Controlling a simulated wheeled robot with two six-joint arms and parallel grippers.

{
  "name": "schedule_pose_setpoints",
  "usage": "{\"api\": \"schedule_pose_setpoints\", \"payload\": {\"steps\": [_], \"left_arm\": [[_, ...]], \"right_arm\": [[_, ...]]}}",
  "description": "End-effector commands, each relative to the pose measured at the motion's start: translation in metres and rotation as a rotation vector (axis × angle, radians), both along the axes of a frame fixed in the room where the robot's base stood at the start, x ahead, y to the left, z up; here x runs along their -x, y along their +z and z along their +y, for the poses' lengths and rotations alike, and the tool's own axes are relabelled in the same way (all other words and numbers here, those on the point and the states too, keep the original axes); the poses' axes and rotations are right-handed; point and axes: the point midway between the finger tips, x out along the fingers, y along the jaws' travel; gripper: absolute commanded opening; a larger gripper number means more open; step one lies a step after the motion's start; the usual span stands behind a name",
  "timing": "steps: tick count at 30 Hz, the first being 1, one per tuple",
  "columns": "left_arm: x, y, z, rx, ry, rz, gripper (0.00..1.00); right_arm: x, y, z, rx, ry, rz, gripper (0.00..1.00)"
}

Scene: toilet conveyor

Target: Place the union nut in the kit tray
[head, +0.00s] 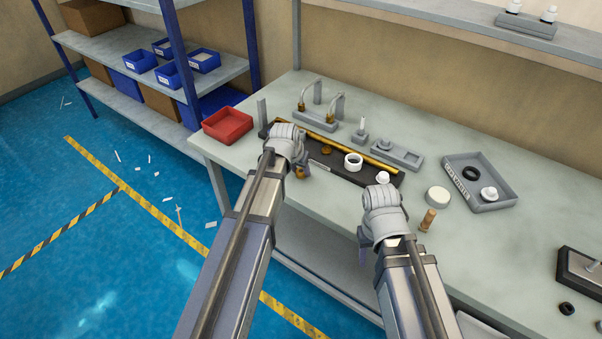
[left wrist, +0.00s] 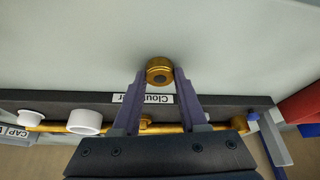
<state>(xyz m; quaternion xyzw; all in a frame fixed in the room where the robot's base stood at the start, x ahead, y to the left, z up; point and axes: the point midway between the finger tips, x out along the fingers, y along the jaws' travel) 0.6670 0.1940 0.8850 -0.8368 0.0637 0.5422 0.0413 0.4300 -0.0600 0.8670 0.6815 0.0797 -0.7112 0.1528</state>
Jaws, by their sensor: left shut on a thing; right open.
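The brass union nut (left wrist: 160,70) is between the fingertips of my left gripper (left wrist: 158,76), which is shut on it. In the head view the nut (head: 300,173) shows beside my left wrist, near the front edge of the black tray. This long black tray (head: 350,176), which looks like the kit tray, has a partly hidden white label on its front in the left wrist view. It bears a brass tube, a brass round part (head: 326,150), a white ring (head: 353,161) and a white cap (head: 382,177). My right gripper (head: 363,250) is open at the table's front edge, its fingers mostly hidden.
A red bin (head: 228,125) stands at the table's left end. A grey labelled tray (head: 506,201) holds a black ring and a white part. Grey fixtures (head: 398,155) stand behind the black tray. A white disc (head: 438,195) and a wooden-coloured peg (head: 428,220) stand to the right.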

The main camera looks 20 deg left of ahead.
Motion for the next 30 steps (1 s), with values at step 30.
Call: {"api": "schedule_pose_setpoints", "payload": {"steps": [30], "left_arm": [[0.0,0.078,0.0,0.0,0.0,0.0,0.0]], "right_arm": [[0.0,0.078,0.0,0.0,0.0,0.0,0.5]]}}
